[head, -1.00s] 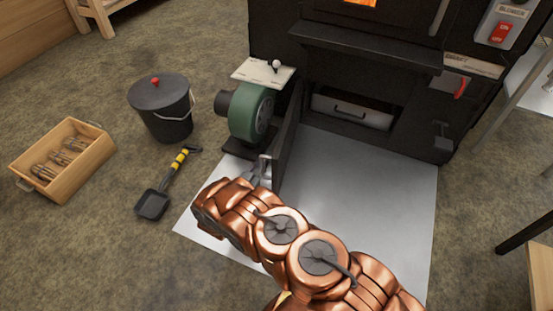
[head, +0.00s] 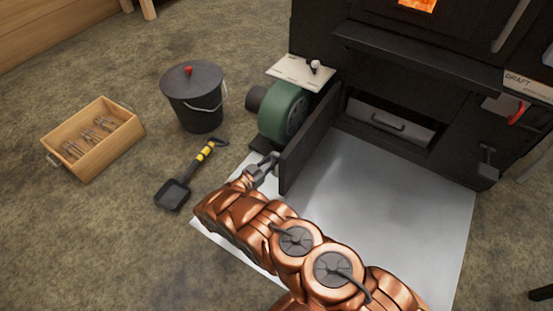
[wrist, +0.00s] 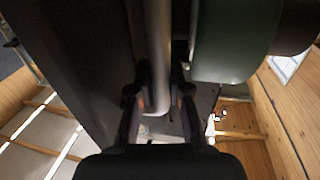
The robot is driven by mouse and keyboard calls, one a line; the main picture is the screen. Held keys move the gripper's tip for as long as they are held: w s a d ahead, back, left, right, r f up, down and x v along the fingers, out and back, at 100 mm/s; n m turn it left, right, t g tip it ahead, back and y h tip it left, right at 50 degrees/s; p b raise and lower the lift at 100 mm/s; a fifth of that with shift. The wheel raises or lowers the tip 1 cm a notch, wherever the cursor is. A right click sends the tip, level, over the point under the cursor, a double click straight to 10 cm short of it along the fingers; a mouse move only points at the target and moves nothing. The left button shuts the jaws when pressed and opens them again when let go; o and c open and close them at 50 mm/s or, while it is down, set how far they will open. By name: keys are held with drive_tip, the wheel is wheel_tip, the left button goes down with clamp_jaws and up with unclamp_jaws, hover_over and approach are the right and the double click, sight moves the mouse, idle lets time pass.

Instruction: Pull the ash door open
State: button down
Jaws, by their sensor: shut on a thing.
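The ash door (head: 312,138) is a black panel at the lower front of the black evaporator. It stands swung wide open, its free edge toward me and left, beside the green blower (head: 285,110). My gripper (head: 268,165) is shut on the door's handle, at the outer side of the door. In the wrist view the grey handle bar (wrist: 158,50) runs between my two fingers (wrist: 160,100), with the dark door (wrist: 85,60) to its left. The opening shows a grey ash pan (head: 390,122) with a dark handle inside. My arm hides part of the floor sheet.
A pale metal sheet (head: 400,200) covers the floor before the evaporator. Left of it lie a small shovel (head: 175,190), a lidded black bucket (head: 195,100) and a wooden crate (head: 93,138). The blower stands close to the door's outer side. Bare floor lies at lower left.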

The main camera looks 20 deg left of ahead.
drive_tip(key=shift+w+d, duration=0.1)
drive_tip(key=c, duration=1.1)
unclamp_jaws()
drive_tip(key=v, duration=1.2)
drive_tip(key=shift+r, duration=0.15)
